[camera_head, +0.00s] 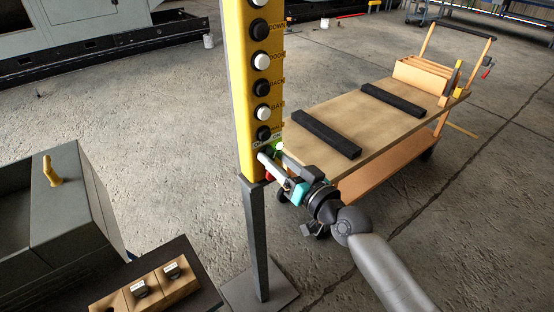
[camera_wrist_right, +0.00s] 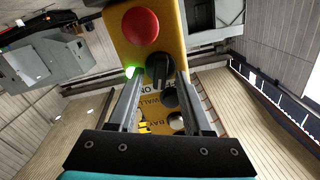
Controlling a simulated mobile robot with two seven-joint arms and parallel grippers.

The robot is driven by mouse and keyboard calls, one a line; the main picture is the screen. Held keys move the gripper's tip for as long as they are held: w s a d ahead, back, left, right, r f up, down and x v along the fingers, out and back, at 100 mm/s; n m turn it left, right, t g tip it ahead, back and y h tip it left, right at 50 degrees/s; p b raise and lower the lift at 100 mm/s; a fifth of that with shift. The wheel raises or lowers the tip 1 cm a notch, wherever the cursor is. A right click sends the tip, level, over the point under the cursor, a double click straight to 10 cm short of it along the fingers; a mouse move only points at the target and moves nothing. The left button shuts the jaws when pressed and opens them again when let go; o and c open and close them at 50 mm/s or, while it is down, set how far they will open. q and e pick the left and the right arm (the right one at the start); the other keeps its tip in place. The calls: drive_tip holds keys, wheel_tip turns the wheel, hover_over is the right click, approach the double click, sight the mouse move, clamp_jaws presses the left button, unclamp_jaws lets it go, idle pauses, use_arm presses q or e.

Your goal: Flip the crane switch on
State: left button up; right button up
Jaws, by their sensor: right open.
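The yellow crane control panel (camera_head: 246,95) stands on a grey post, with a column of black and white buttons on its face. In the right wrist view, the black rotary switch (camera_wrist_right: 159,68) sits below a red button (camera_wrist_right: 141,25), and a small green lamp (camera_wrist_right: 131,71) glows beside it. My right gripper (camera_head: 271,156) is at the lower end of the panel. In the right wrist view its open fingers lie on either side of the switch; I cannot tell whether they touch it. My left gripper is not in view.
A wooden-topped cart (camera_head: 370,120) with two black bars stands behind my right arm. A grey box (camera_head: 75,205) with a yellow handle is at the left. A dark surface with wooden blocks (camera_head: 158,287) is at the bottom left. Open concrete floor lies between.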

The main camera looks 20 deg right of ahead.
drive_tip(key=shift+c, duration=0.2)
clamp_jaws()
idle(0.4)
drive_tip(key=shift+m+p, duration=0.35)
drive_tip(key=shift+m, duration=0.85)
drive_tip(key=shift+o, duration=0.2)
unclamp_jaws()
drive_tip(key=shift+s+d, duration=0.1)
drive_tip(key=shift+s, duration=0.05)
